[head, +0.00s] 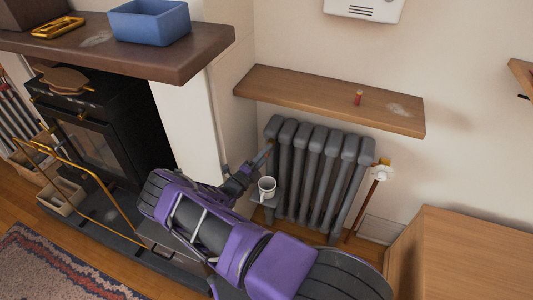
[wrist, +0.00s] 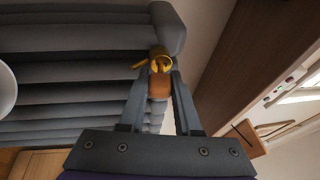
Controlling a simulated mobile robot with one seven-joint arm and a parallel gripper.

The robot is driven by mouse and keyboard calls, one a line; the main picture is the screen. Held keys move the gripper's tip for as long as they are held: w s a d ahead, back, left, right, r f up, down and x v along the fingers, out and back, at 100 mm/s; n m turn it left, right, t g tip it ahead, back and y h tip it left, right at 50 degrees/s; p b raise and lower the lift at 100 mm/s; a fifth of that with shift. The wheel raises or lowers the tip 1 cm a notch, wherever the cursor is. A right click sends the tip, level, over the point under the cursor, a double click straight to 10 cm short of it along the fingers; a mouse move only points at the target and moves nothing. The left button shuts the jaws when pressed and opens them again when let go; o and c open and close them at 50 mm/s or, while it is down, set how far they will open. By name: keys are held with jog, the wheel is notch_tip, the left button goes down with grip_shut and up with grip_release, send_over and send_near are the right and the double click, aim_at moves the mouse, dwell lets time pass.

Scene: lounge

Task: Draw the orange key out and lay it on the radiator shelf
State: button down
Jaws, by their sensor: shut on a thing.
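The orange key (wrist: 158,86) is between the fingertips of my gripper (wrist: 160,76) in the wrist view. The gripper is shut on it. The key's far end meets a brass fitting (wrist: 160,60) at the end of the grey radiator (wrist: 75,45); how deep it sits in the fitting I cannot tell. In the head view my gripper (head: 262,156) reaches the upper left end of the radiator (head: 317,150), and the key cannot be made out there. The wooden radiator shelf (head: 310,94) is on the wall just above the radiator.
A white mug (head: 266,188) is close below my gripper. The stove (head: 110,130) and mantel (head: 190,63) are to the left, a wooden cabinet (head: 470,245) to the right.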

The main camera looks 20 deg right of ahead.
aim_at(266, 156)
jog(key=shift+s+a+p, duration=0.4)
jog(key=shift+s+a, duration=0.7)
jog(key=shift+s, duration=0.05)
dwell(0.7)
jog(key=s+a, duration=0.2)
jog(key=shift+s+a, duration=0.3)
dwell(0.3)
dwell(0.4)
